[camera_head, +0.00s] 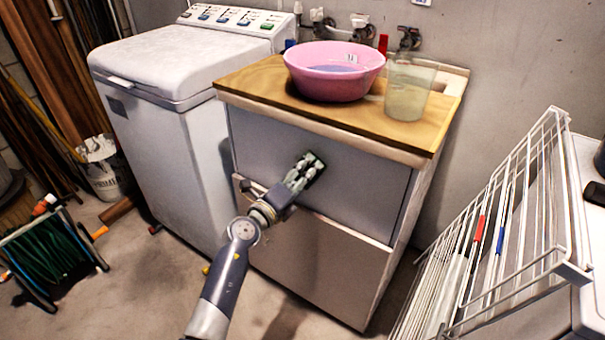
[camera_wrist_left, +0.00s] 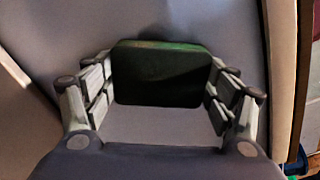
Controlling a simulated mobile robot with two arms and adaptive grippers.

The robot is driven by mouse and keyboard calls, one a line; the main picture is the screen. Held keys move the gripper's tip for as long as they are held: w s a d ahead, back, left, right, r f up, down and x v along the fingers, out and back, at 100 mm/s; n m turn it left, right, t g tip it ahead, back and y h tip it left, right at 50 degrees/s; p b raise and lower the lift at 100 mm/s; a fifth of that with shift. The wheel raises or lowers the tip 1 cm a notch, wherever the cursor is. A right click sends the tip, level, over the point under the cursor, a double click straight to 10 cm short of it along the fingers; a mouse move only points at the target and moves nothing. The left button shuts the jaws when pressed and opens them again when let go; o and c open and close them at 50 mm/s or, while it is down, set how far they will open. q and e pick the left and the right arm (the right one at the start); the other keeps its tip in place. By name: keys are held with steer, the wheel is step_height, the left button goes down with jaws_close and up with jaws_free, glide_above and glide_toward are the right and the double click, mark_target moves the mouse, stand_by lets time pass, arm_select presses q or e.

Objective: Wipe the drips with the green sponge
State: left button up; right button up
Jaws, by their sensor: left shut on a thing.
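My left gripper (camera_head: 306,172) is in front of the grey upper front panel of the sink cabinet (camera_head: 360,165). It is shut on the green sponge (camera_wrist_left: 160,75), a dark green block with rounded corners held between the two fingers in the left wrist view. In the head view the sponge shows only as a small dark patch at the fingertips. I cannot tell whether the sponge touches the panel. I cannot make out any drips in either view. My right gripper is not in view.
A pink basin (camera_head: 333,72) and a clear jug (camera_head: 408,90) stand on the wooden top (camera_head: 265,88). A white washing machine (camera_head: 165,120) is at left. A white wire drying rack (camera_head: 500,225) is at right. A green hose reel (camera_head: 50,255) stands on the floor.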

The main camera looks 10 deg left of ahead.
arm_select(q)
steer(key=shift+w+a, duration=0.25)
steer(key=shift+a, duration=0.4)
steer(key=shift+w+a, duration=0.2)
steer(key=shift+a, duration=0.45)
steer(key=shift+w+a, duration=0.25)
steer(key=shift+a, duration=0.4)
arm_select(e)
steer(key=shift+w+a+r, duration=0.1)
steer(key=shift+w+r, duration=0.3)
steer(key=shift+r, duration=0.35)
arm_select(q)
steer(key=p+v, duration=0.2)
steer(key=v, duration=0.4)
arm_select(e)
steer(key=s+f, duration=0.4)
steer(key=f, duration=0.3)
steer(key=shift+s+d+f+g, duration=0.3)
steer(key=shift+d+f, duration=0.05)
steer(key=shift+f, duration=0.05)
arm_select(q)
steer(key=shift+d, duration=0.1)
steer(key=shift+s, duration=0.1)
